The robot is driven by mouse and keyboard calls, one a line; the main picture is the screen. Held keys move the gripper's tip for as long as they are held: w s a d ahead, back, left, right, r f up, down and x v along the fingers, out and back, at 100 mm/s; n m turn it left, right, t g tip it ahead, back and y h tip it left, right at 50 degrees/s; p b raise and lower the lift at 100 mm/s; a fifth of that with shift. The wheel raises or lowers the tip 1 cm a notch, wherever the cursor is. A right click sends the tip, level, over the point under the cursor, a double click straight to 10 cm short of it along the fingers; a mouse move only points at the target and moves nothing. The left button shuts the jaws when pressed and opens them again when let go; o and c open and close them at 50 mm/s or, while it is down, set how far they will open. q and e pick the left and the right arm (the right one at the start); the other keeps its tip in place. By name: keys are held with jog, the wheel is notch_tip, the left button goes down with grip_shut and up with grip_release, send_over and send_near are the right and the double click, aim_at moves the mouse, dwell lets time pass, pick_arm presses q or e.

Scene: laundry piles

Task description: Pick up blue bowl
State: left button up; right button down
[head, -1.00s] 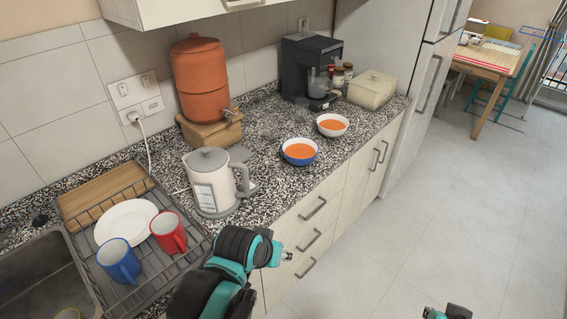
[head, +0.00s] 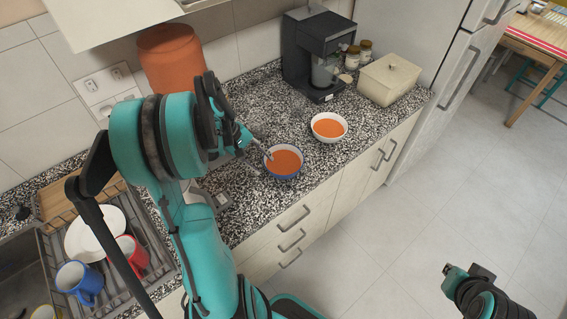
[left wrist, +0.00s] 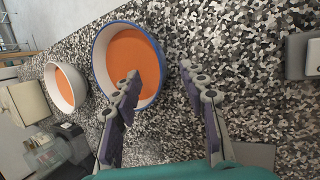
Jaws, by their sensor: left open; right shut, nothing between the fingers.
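My left gripper (head: 264,152) is open at the bowl's left rim. In the left wrist view, my left gripper (left wrist: 160,72) has one finger in front of the bowl's orange contents and the other outside the bowl, with the near rim between them in the picture. I cannot tell whether either finger touches the bowl. My right gripper (head: 449,279) is shut and empty over the floor, away from the counter.
A white bowl (head: 328,137) with orange contents stands close behind the blue one. A coffee machine (head: 313,50), jars (head: 358,53) and a cream box (head: 389,80) are at the back. An orange dispenser (head: 168,52) and a dish rack (head: 101,275) are left. The counter's front edge is near.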

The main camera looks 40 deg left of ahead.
aim_at(266, 166)
pick_arm(q)
jog(key=b+x, duration=0.1)
jog(key=x, duration=0.4)
jog(key=shift+w+d+f+b, duration=0.15)
jog(key=shift+w+f+b, duration=0.1)
jog(key=shift+f+b, duration=0.05)
jog(key=shift+r, duration=0.1)
grip_shut()
